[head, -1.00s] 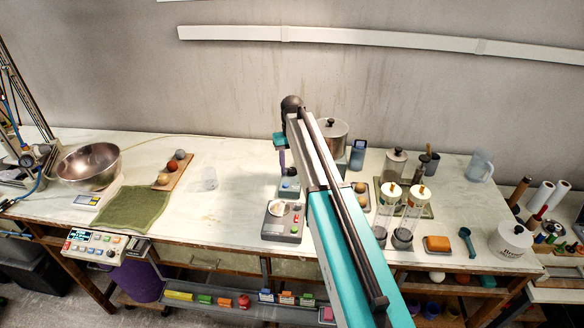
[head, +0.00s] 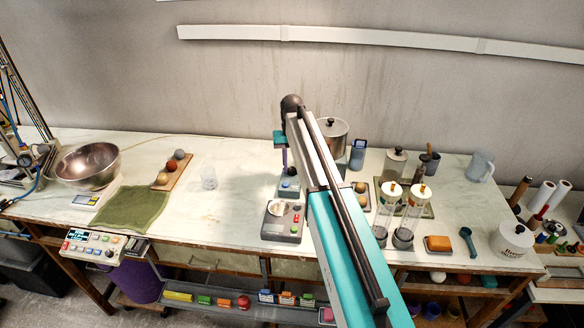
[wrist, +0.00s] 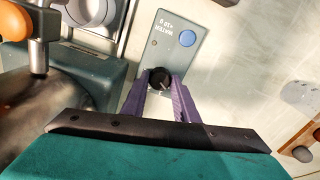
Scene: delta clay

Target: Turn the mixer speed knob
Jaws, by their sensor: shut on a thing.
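The mixer speed knob (wrist: 159,78) is a small round black knob with a pale pointer mark. It sits on a grey-green panel (wrist: 165,50) with small lettering and a round blue button (wrist: 187,38). My gripper (wrist: 160,88) has purple fingers, one on each side of the knob, and is shut on it.
In the wrist view a metal post (wrist: 38,50) and a dark rounded body stand close on the left. A grey scale (head: 281,222) sits in front of the control box. A lidded pot (head: 332,138) stands behind my arm.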

